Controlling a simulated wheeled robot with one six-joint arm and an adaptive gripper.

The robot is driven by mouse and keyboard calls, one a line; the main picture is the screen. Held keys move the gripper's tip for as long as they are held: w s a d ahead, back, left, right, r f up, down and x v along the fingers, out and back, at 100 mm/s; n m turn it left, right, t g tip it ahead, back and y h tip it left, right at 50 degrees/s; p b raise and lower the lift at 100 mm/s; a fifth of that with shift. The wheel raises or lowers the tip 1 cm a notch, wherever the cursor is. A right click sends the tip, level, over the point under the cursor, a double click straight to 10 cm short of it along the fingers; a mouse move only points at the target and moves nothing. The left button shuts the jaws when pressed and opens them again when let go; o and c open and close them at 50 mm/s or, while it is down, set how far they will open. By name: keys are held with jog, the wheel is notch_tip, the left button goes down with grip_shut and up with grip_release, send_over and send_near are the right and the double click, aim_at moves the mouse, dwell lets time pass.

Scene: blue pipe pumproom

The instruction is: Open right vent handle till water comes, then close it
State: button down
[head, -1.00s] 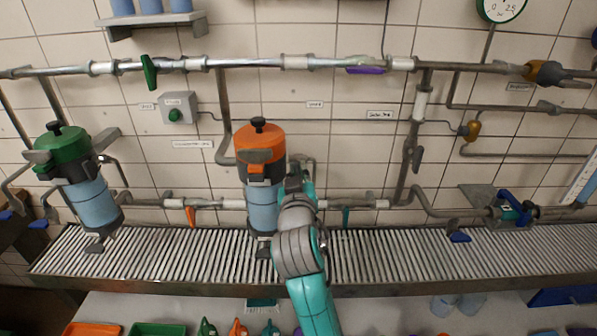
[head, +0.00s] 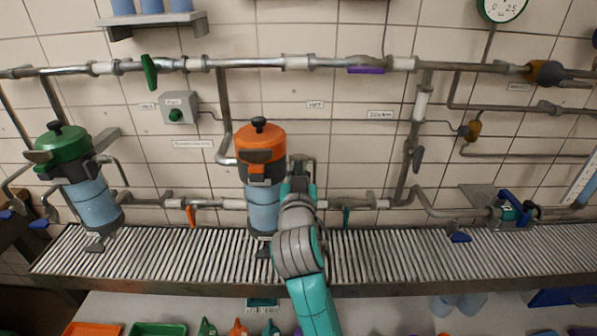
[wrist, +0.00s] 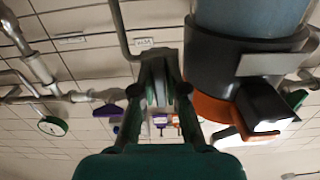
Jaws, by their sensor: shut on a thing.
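The right filter housing has an orange head (head: 261,152) with a black knob on top and a blue clear bowl (head: 263,208) below. My gripper (head: 298,172) is at its right side. In the wrist view my gripper (wrist: 157,88) is shut on a grey part beside the housing, apparently the right vent handle, mostly hidden between the fingers. The orange head (wrist: 212,106) hangs upside down at the right of that view. No flowing water is visible. The left filter housing with a green head (head: 62,147) stands apart at the left.
A slatted drain grate (head: 390,258) runs below the housings. A bent grey pipe (head: 222,125) comes down left of the orange head. An orange handle (head: 191,216) and a teal handle (head: 346,217) hang on the lower pipe. Trays (head: 158,329) lie in front.

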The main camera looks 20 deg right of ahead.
jog(key=c, duration=1.2)
grip_release()
jog(key=v, duration=1.2)
jog(key=s+d+f+n+g+y, duration=0.1)
jog(key=s+f+n+y, duration=0.2)
jog(key=s+f, duration=0.65)
jog(key=s+d+f+n+y, duration=0.1)
jog(key=s+f+n+y, duration=0.15)
jog(key=s+f, duration=0.7)
jog(key=shift+m+g, duration=0.7)
jog(key=shift+m, duration=0.05)
jog(key=s+f, duration=0.1)
jog(key=s, duration=0.6)
jog(key=s+d+f, duration=0.1)
jog(key=s+f, duration=0.1)
jog(key=s, duration=0.6)
jog(key=s+d+f, duration=0.1)
jog(key=s+f, duration=0.1)
jog(key=s, duration=0.5)
jog(key=shift+s, duration=0.3)
